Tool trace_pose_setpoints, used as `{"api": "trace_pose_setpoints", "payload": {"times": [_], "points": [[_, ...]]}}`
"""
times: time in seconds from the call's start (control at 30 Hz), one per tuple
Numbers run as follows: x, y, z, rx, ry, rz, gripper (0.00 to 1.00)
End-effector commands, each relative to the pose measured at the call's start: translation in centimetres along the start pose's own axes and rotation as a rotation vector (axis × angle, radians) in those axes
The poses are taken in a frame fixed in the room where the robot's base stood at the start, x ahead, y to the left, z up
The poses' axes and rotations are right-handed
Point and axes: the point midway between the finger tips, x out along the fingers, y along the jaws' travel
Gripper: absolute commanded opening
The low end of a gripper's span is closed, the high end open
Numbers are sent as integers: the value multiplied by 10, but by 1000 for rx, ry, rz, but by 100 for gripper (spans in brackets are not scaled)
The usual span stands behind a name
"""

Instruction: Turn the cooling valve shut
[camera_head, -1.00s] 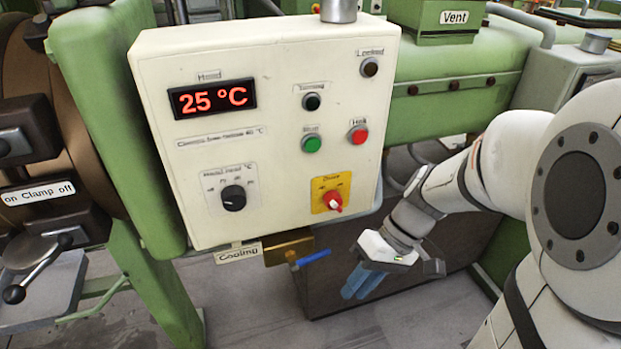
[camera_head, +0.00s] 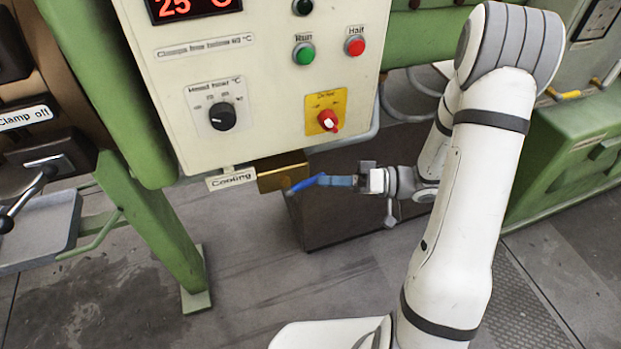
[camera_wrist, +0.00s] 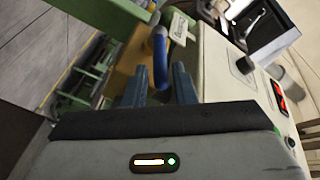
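The cooling valve has a brass body (camera_head: 283,175) under the control box, beside a "Cooling" label (camera_head: 231,179). Its blue lever (camera_head: 304,185) points right and slightly up in the head view. My gripper (camera_head: 328,180) reaches in from the right, with its blue-grey fingers at the lever's free end. In the wrist view, the blue lever (camera_wrist: 160,60) lies between my gripper's two fingers (camera_wrist: 159,82). A gap shows on each side, so the gripper looks open around the lever's end.
The control box (camera_head: 270,130) hangs directly above, with a red switch (camera_head: 328,120) on a yellow plate and a heat knob (camera_head: 223,116). A green machine leg (camera_head: 165,235) stands at left. A dark box-like block (camera_head: 340,215) is behind the gripper. Floor in front is clear.

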Motion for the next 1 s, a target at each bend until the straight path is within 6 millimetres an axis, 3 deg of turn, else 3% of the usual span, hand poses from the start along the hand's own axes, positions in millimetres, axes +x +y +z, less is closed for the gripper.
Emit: {"api": "trace_pose_setpoints", "payload": {"times": [0.1, 0.3, 0.63, 0.93, 1.0], "points": [[20, -2, 0, 2, -5, -3, 24], [40, -1, 0, 1, -3, -1, 24], [44, 0, 0, 1, -1, 1, 24], [43, 0, 0, 1, -1, 2, 1], [43, 0, 0, 1, 0, 2, 0]]}}
